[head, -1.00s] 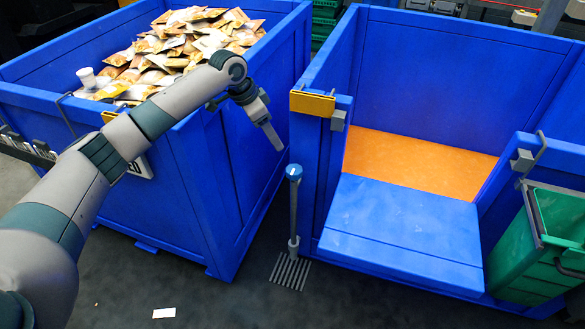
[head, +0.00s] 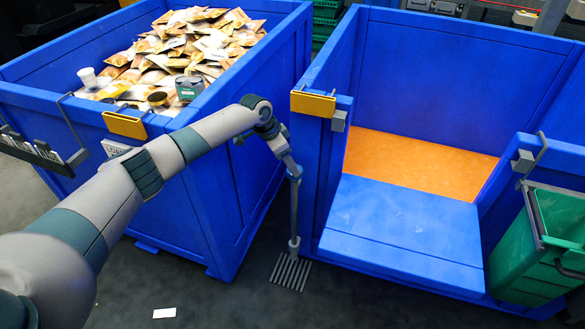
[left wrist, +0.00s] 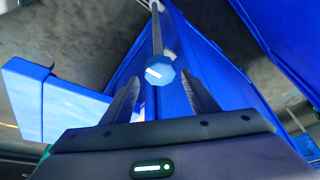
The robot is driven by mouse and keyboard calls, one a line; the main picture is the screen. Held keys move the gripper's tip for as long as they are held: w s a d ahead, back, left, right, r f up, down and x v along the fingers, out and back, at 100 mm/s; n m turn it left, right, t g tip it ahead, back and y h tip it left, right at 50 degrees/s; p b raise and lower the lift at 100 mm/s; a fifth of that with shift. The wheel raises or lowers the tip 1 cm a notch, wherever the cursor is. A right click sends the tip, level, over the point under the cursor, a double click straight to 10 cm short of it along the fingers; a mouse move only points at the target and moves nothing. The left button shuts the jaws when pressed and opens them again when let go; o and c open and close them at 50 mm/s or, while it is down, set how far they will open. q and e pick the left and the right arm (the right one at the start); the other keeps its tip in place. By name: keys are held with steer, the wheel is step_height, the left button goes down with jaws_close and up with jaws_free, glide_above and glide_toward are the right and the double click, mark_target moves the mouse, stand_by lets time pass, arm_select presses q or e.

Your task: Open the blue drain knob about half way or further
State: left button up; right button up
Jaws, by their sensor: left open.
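The blue drain knob (left wrist: 160,73) is an eight-sided cap with a white mark, seen nearly end-on in the left wrist view. It tops a thin grey rod (head: 294,215) that stands upright from the floor grate (head: 290,272) between the two blue bins. My left gripper (head: 291,167) is open and right at the knob, mostly hiding it in the head view. In the left wrist view the knob shows between the two fingertips, with a gap on each side. I cannot tell how deep between the fingers it is. My right gripper is not in view.
A blue bin (head: 190,185) full of packets stands at left. A blue bin with a lowered front flap (head: 400,230) and orange floor (head: 420,165) stands at right, close to the rod. A green crate (head: 535,250) hangs at far right.

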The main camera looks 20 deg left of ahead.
arm_select(q)
steer(key=x, duration=0.2)
steer(key=shift+w+d+f, duration=0.1)
steer(key=shift+f, duration=0.15)
steer(key=shift+w+d+f, duration=0.15)
steer(key=shift+w+f, duration=0.05)
steer(key=shift+f, duration=0.4)
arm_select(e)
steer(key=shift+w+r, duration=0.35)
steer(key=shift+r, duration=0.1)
arm_select(q)
steer(key=c, duration=0.8)
steer(key=shift+o, duration=0.2)
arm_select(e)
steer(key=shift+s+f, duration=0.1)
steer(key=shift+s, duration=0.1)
